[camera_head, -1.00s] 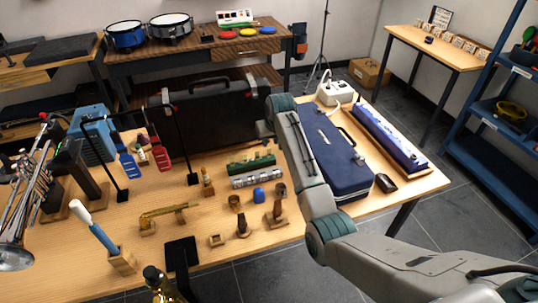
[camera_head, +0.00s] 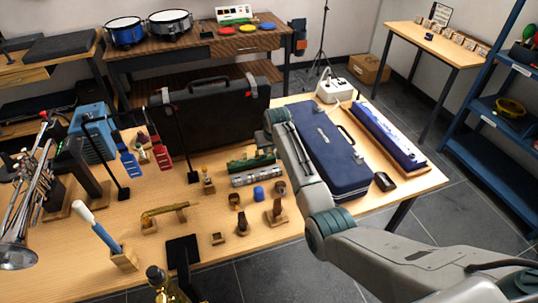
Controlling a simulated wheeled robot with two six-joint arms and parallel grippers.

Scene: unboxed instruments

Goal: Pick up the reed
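I cannot make out a reed for certain. Small instrument parts stand on the light wooden table (camera_head: 90,262), among them a brown piece on a small stand (camera_head: 208,183), an upright wooden piece (camera_head: 276,208), a dark cup (camera_head: 234,200) and a small block stand (camera_head: 218,239). My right arm (camera_head: 295,165) reaches in from the lower right over the table, its far end above the area near the blue case. The fingers of my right gripper are hidden or too small to read. My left gripper is not in view.
A green piece (camera_head: 250,163), a silver piece (camera_head: 256,176) and a blue cap (camera_head: 259,193) lie near my arm. A blue case (camera_head: 330,150) and a black case (camera_head: 220,115) stand behind. A brass bar (camera_head: 165,211), a black stand (camera_head: 182,251) and a white-and-blue tool (camera_head: 98,230) occupy the front left.

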